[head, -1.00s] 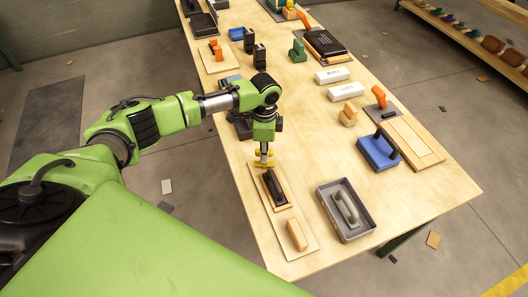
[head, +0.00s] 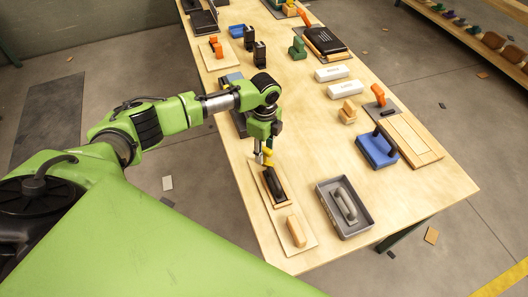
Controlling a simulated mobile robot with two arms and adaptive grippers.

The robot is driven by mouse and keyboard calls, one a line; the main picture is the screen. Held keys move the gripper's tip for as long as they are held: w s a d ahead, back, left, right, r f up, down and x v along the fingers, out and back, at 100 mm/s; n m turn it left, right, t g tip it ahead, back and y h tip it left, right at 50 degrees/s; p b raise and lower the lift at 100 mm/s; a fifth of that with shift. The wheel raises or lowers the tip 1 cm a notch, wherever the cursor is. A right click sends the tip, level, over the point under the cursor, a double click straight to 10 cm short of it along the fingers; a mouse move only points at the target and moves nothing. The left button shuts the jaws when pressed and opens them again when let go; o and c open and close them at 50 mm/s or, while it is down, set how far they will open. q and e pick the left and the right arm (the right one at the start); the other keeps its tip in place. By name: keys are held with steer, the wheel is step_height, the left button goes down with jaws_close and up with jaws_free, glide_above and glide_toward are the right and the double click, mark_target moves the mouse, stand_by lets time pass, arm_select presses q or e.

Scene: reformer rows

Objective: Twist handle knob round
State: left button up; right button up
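A small yellow handle knob (head: 268,158) sits at the far end of a light wooden board (head: 281,224) on the near left of the table. Its wings now run roughly along the board. My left gripper (head: 264,153) points down over it, with its fingers at the knob and seemingly shut on it. The fingers and the gripper hide part of the knob. A black-handled float (head: 274,187) lies on the same board just in front of the knob, and a wooden block (head: 296,231) lies nearer. My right gripper is not in view.
A grey tray (head: 322,194) with a grey handle stands to the right of the board. A blue block (head: 376,151) with a dark handle and white boxes (head: 345,88) lie farther right. Dark items stand behind my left gripper. The table's middle is clear.

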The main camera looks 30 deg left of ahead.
arm_select(q)
steer(key=shift+o, duration=0.6)
step_height(320, 180, up, 5)
steer(key=p, duration=0.5)
steer(key=shift+r, duration=0.15)
steer(key=shift+r+p, duration=0.45)
steer(key=shift+r, duration=0.4)
